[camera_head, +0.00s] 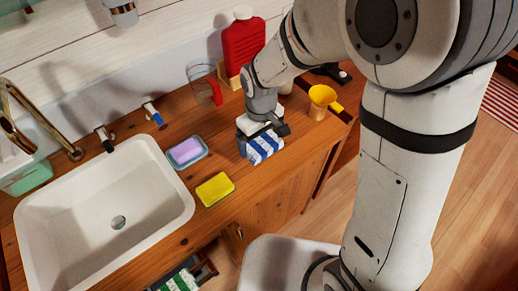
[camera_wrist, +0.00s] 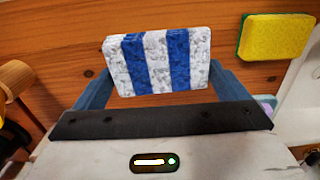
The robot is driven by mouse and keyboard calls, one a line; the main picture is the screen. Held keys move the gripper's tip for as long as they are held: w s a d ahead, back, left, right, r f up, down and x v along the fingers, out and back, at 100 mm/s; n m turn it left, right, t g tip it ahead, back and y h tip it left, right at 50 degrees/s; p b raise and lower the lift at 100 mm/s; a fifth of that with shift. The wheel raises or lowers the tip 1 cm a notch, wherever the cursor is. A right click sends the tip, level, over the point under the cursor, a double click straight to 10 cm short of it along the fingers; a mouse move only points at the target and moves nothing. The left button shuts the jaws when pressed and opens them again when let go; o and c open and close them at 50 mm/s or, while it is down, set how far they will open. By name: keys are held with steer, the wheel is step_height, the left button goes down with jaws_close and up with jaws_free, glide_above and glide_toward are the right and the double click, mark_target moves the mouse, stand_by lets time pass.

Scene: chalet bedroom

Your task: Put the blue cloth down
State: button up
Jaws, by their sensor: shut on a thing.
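The blue cloth (camera_head: 264,147) is a folded cloth with blue and white stripes, at the right part of the wooden counter near its front edge. My gripper (camera_head: 260,132) is shut on it from above. In the wrist view the striped cloth (camera_wrist: 158,62) sits between the two fingers of my gripper (camera_wrist: 160,80). The wooden counter (camera_head: 185,240) lies beneath it. I cannot tell whether the cloth touches the counter or hangs just above it.
A yellow sponge (camera_head: 215,189) and a soap dish (camera_head: 201,161) with purple soap (camera_head: 186,151) lie left of the cloth, near the white sink (camera_head: 150,215). A yellow cup (camera_head: 319,100) stands to the right. A red bottle (camera_head: 243,40) and a glass (camera_head: 203,80) stand behind.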

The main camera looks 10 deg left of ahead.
mark_target(259, 152)
step_height(259, 152, down, 2)
steer(key=shift+f, duration=1.9)
steer(key=shift+a, duration=0.1)
steer(key=shift+f, duration=0.25)
steer(key=o, duration=0.6)
steer(key=shift+r, duration=0.1)
steer(key=shift+c, duration=0.2)
step_height(259, 152, up, 12)
steer(key=shift+r, duration=0.15)
